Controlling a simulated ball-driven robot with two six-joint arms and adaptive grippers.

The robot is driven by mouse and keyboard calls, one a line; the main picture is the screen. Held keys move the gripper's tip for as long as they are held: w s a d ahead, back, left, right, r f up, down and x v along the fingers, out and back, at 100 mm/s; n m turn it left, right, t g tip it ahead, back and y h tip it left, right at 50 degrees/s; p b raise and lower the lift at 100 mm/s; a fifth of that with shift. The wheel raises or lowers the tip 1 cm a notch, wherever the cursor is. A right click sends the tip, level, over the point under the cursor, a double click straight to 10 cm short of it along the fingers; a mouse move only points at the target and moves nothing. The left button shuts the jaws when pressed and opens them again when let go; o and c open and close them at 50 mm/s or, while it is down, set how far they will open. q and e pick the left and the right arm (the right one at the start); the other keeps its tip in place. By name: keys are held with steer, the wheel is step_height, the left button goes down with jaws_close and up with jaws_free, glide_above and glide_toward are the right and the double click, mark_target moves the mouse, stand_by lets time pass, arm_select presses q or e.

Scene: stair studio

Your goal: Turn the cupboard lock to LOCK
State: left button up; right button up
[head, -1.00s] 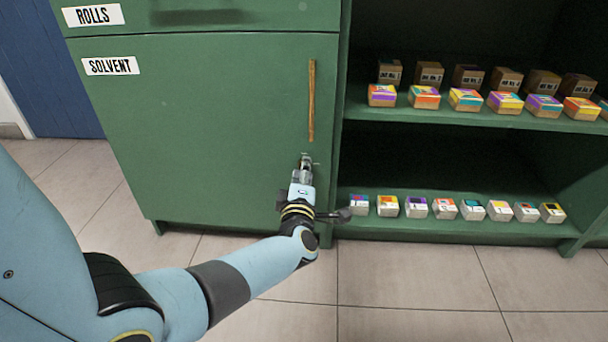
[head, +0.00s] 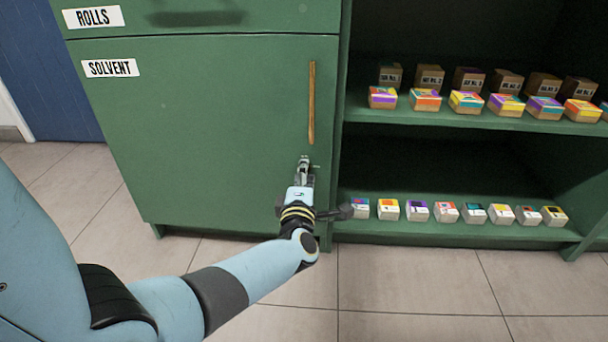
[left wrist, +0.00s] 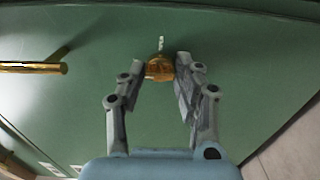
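The green cupboard door (head: 200,130) with the SOLVENT label is closed. Its lock is a round brass knob (left wrist: 159,67) in the left wrist view, with a small pale mark (left wrist: 162,47) beside it that is too small to read. My left gripper (head: 304,162) is at the lock, just below the door's long handle (head: 311,103). In the left wrist view its two fingers (left wrist: 160,72) stand on either side of the knob and appear to touch it. The head view hides the knob behind the fingers. My right gripper is not in view.
An open green shelf unit (head: 450,235) adjoins on the right, with small boxes (head: 426,100) on the upper shelf and small pale boxes (head: 445,212) on the lower one. A drawer labelled ROLLS (head: 93,17) is above the door. The tiled floor (head: 420,290) in front is clear.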

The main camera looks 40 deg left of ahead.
arm_select(q)
steer(key=o, duration=0.4)
steer(key=v, duration=1.2)
steer(key=shift+f, duration=0.1)
